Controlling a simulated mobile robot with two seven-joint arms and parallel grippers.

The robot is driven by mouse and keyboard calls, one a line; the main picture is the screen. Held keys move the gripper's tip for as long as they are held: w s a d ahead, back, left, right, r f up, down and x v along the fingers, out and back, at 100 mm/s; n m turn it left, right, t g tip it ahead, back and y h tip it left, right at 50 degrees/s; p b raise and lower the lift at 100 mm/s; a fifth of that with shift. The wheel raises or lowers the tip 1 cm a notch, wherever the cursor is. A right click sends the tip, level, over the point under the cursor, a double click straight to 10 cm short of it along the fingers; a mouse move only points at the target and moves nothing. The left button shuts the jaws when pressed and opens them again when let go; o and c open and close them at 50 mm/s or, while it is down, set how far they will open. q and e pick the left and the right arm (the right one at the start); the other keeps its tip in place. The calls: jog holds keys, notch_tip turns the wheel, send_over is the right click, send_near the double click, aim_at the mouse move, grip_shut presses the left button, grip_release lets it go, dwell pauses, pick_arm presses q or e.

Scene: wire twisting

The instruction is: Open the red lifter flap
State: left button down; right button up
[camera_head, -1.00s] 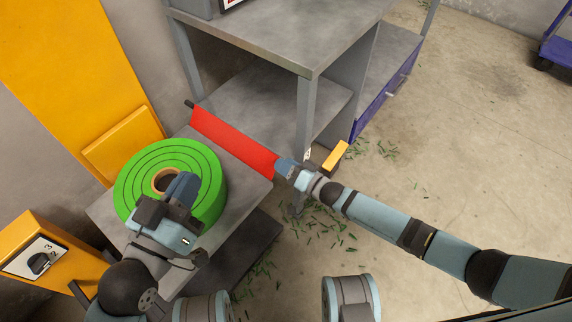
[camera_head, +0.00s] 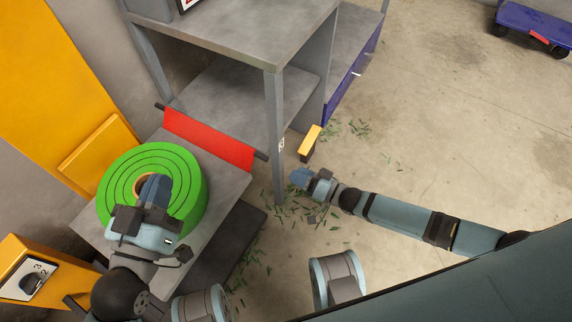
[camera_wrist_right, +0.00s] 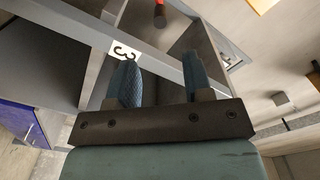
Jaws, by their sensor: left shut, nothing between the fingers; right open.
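The red lifter flap (camera_head: 208,138) is a long red panel with dark rod ends. It lies along the edge between the grey table and the grey shelf unit. My right gripper (camera_head: 297,178) is open and empty, to the right of the flap's right end and apart from it. In the right wrist view, a dark rod end with a red tip (camera_wrist_right: 159,16) shows beyond the open fingers (camera_wrist_right: 160,85); it looks like the flap's end. My left gripper (camera_head: 155,185) is shut and empty over the centre of the green roll (camera_head: 183,158), hiding part of it.
The grey shelf unit's post (camera_head: 276,135) stands between the flap's right end and my right gripper. A yellow block (camera_head: 310,140) is just beyond that gripper.

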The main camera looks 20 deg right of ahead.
jog(key=shift+s+d, duration=0.3)
jog(key=shift+d, duration=0.05)
